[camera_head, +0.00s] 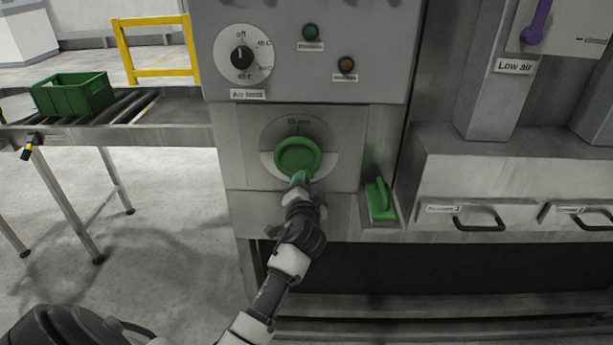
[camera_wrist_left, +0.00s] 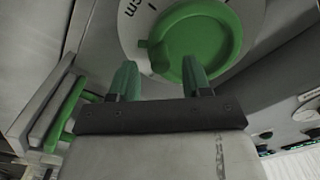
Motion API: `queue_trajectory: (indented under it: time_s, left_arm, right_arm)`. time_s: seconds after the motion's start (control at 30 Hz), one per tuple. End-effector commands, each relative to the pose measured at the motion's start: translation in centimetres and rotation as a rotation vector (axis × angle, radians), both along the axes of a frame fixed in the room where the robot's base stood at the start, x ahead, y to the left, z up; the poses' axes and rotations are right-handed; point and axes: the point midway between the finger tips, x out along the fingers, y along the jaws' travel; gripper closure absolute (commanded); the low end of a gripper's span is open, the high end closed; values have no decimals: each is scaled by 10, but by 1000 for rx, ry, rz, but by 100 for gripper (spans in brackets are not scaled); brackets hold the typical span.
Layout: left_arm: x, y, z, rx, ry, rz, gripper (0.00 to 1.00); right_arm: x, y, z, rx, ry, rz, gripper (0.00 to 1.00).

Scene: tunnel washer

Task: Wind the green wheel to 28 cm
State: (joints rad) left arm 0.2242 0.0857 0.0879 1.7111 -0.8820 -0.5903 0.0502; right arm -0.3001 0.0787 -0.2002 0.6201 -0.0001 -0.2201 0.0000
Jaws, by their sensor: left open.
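The green wheel (camera_head: 298,157) sits on a pale round dial in the grey front panel of the machine. A small marking above it on the dial is too blurred to read surely. My left gripper (camera_head: 301,180) is at the lower edge of the wheel, its arm reaching up from below. In the left wrist view my left gripper (camera_wrist_left: 160,80) is open, with green fingers apart. The wheel (camera_wrist_left: 207,42) is just beyond the fingers, and its raised green grip (camera_wrist_left: 158,58) shows between them. I cannot tell whether the fingers touch it. The right gripper is out of view.
A black temperature knob (camera_head: 242,57) and two small buttons are above the wheel. A green handle (camera_head: 380,199) stands to the right, near drawers with black pulls (camera_head: 479,224). A green crate (camera_head: 72,94) rests on the roller conveyor (camera_head: 150,105) at left.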

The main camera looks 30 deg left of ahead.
Motion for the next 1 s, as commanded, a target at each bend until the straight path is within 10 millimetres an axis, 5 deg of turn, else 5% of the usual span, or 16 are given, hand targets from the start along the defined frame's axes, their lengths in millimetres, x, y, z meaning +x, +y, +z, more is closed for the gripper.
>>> queue_trajectory:
  time_s: [0.2,0.57,0.87,1.0]
  left_arm:
    - [22,13,1,2,1,0,52]
    - [25,16,0,2,0,-1,52]
    - [25,16,0,2,0,-1,97]
    - [25,16,0,5,3,-1,100]
  right_arm:
    - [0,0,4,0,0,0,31]
    - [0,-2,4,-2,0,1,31]
    - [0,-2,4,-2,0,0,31]
    - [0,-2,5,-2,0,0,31]
